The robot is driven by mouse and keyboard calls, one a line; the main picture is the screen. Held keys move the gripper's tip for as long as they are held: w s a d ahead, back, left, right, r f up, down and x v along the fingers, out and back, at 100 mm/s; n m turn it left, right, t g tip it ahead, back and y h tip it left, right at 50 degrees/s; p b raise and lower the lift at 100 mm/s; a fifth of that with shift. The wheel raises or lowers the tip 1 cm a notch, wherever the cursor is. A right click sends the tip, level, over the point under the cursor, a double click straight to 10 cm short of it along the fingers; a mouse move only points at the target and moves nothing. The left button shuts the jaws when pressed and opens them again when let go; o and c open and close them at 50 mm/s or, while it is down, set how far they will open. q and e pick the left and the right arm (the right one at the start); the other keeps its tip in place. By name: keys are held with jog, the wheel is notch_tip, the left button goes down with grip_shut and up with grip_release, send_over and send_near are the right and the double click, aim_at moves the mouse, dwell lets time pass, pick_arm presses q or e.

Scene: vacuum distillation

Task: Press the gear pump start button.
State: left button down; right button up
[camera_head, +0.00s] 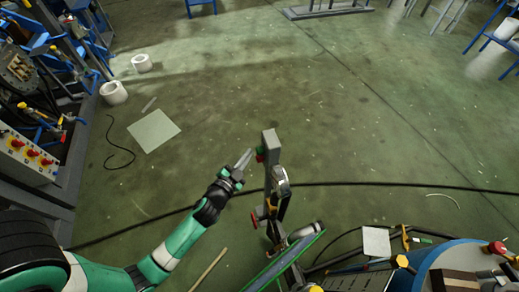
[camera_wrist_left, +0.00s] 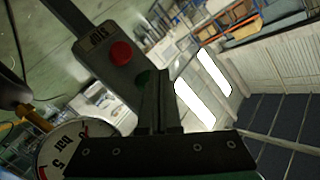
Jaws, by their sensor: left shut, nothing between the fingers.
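The button box is a grey box (camera_head: 270,142) on top of a post in the middle of the head view. It also shows in the left wrist view (camera_wrist_left: 98,45), with a red button (camera_wrist_left: 121,52) beside a label and a green button (camera_wrist_left: 142,77) below it. My left gripper (camera_head: 247,156) comes in from the left, shut and empty, with its tips close to the box's button side. In the left wrist view the fingers (camera_wrist_left: 157,80) partly cover the green button. I cannot tell whether they touch it. My right gripper is not in view.
A round pressure gauge (camera_wrist_left: 72,150) is close to my left gripper in the wrist view. A control panel with red knobs (camera_head: 30,152) stands at the left. Pipework and a blue vessel (camera_head: 440,268) fill the lower right. The floor beyond the post is mostly clear.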

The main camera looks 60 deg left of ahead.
pick_arm(q)
jog(key=s+p, duration=0.2)
jog(key=s, duration=0.1)
jog(key=s+a+p, duration=0.1)
jog(key=s+p, duration=0.1)
jog(key=shift+s+a+p, duration=0.2)
jog(key=shift+s+p, duration=0.2)
dwell(0.6)
